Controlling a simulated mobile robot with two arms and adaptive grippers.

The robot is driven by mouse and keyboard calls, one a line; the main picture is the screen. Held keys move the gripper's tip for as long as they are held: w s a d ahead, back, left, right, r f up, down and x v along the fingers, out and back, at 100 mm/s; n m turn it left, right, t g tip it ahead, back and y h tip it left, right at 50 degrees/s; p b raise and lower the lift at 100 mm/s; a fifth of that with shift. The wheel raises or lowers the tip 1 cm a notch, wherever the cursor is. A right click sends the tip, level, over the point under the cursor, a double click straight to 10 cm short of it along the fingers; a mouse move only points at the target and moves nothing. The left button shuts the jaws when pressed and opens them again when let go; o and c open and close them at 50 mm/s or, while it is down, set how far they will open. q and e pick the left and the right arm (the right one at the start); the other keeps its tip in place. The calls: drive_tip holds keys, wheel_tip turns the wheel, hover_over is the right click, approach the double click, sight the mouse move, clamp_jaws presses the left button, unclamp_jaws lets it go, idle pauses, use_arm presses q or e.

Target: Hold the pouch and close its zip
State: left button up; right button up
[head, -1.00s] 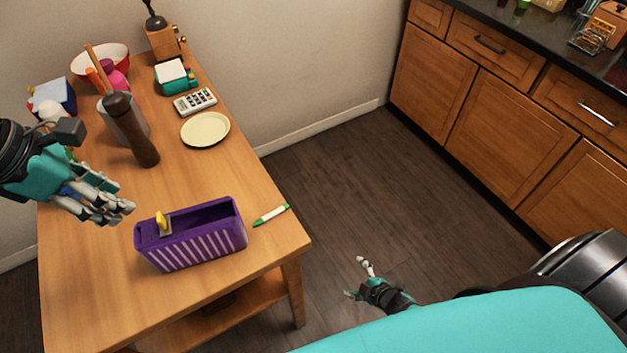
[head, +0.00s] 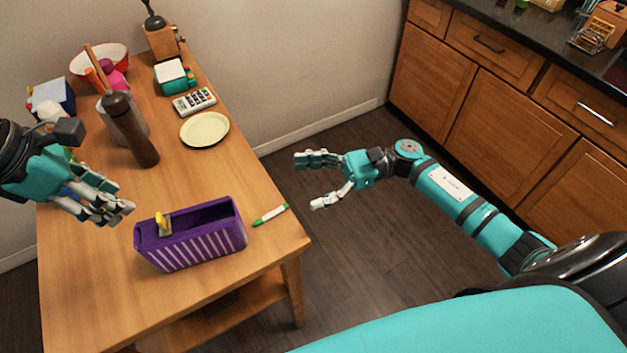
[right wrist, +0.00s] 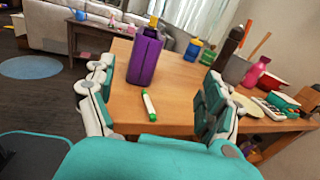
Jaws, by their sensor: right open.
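The purple pouch (head: 205,245) with white stripes stands upright near the table's front right corner, its top open. A yellow zip pull (head: 162,222) sits at its left end. In the right wrist view the pouch (right wrist: 145,62) stands beyond my fingers, end-on, with the yellow pull (right wrist: 153,22) on top. My left gripper (head: 115,208) is above the table, left of and behind the pouch, apart from it; its finger gap is not clear. My right gripper (head: 308,181) is open and empty, beyond the table's right edge, pointing toward the table.
A white and green marker (head: 270,215) lies right of the pouch by the table edge. A cream plate (head: 205,130), calculator (head: 194,101) and brown pepper mill (head: 130,130) stand farther back. The wooden table (head: 90,290) is bare in front. Open floor lies right of it.

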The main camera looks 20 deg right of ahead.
sight(236, 208)
drive_tip(key=a, duration=0.6)
drive_tip(key=a+n+g, duration=0.1)
drive_tip(key=a, duration=0.4)
drive_tip(key=a+n, duration=0.1)
drive_tip(key=a, duration=0.5)
drive_tip(key=shift+s+a+r, duration=0.2)
drive_tip(key=shift+a+r, duration=0.1)
drive_tip(key=shift+r, duration=0.05)
drive_tip(key=c, duration=1.3)
